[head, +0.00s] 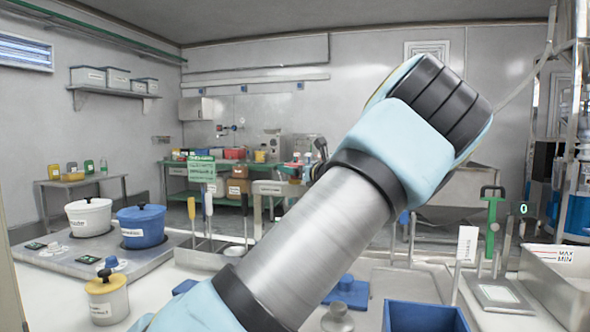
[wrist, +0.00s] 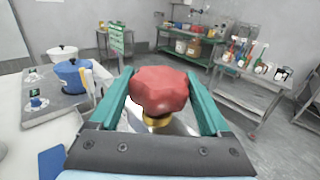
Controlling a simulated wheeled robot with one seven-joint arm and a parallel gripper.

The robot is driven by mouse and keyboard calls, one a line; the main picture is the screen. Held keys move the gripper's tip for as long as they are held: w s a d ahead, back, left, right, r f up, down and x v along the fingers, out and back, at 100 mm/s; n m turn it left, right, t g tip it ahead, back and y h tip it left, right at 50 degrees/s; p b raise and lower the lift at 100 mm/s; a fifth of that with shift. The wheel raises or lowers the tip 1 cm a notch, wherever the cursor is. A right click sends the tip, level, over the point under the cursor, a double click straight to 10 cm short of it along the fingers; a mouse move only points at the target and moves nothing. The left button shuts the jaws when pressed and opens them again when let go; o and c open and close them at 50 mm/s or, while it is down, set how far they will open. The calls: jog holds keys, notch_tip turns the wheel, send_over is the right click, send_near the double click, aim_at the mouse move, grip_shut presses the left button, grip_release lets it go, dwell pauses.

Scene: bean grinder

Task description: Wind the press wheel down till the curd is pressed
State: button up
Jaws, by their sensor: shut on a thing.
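In the wrist view, a red lobed knob (wrist: 160,88), which looks like the wheel, sits between the teal fingers of my gripper (wrist: 158,76). The fingers lie along its left and right sides, shut on it. A brass-coloured collar (wrist: 157,122) shows just below the knob, with a pale metal surface beneath it. The rest of the press is hidden by the knob and gripper, and I cannot see any curd. In the head view my arm crosses the middle of the picture, and neither the gripper nor the knob shows.
A white pot (head: 90,217) and a blue pot (head: 141,227) stand on a steel hob at left, with a cream jar (head: 107,302) in front. A blue bin (head: 425,317), a green-handled device (head: 491,225) and a steel tray (head: 560,288) stand at right.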

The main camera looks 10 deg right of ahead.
jog(key=c, duration=0.5)
jog(key=shift+c, duration=0.2)
jog(key=shift+f+m+h+b, duration=0.2)
jog(key=shift+m+h+b, duration=0.15)
jog(key=shift+b, duration=1.15)
jog(key=b, duration=0.1)
jog(key=h+b, duration=0.1)
jog(key=b, duration=0.1)
jog(key=shift+f+m+t, duration=0.25)
jog(key=shift+m+t, duration=0.05)
jog(key=shift+m, duration=0.05)
jog(key=m+h+b, duration=0.2)
jog(key=h+b, duration=0.1)
jog(key=b, duration=0.7)
jog(key=shift+f+h, duration=0.1)
jog(key=shift+h, duration=0.25)
jog(key=m+h+b, duration=0.1)
jog(key=h+b, duration=0.1)
jog(key=b, duration=0.3)
jog(key=m+h+b, duration=0.1)
jog(key=b, duration=0.3)
jog(key=shift+a+r+m+h+b, duration=0.2)
jog(key=shift+m+h+b, duration=0.1)
jog(key=shift+h+b, duration=0.1)
jog(key=shift+r+m+h+b, duration=0.1)
jog(key=shift+m+h+b, duration=0.4)
jog(key=shift+b, duration=0.55)
jog(key=shift+d+r+m+h+b, duration=0.2)
jog(key=shift+m+h+b, duration=0.3)
jog(key=shift+h+b, duration=0.65)
